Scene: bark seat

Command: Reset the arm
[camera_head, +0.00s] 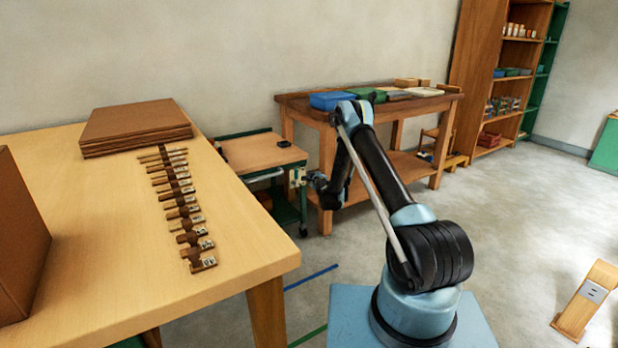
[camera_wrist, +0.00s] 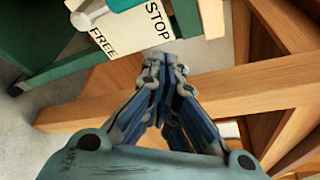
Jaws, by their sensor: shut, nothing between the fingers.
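My arm stands on its blue base in the head view, bent at a raised elbow. My gripper (camera_head: 317,179) hangs at the left end of the arm, beside the small green-framed cart (camera_head: 262,152). In the wrist view my gripper (camera_wrist: 163,65) has its fingertips together with nothing between them. A card reading "STOP" and "FREE" (camera_wrist: 130,28) on the green frame lies just beyond the fingertips. Wooden beams (camera_wrist: 220,88) show behind and to the right of the fingers. I cannot tell whether the fingers touch anything.
A light wooden table (camera_head: 100,220) on the left bears a row of small brown pieces (camera_head: 183,205) and a stack of brown boards (camera_head: 137,127). A workbench (camera_head: 390,105) with a blue bin (camera_head: 330,100) stands behind my arm. The floor (camera_head: 520,240) to the right is mostly clear.

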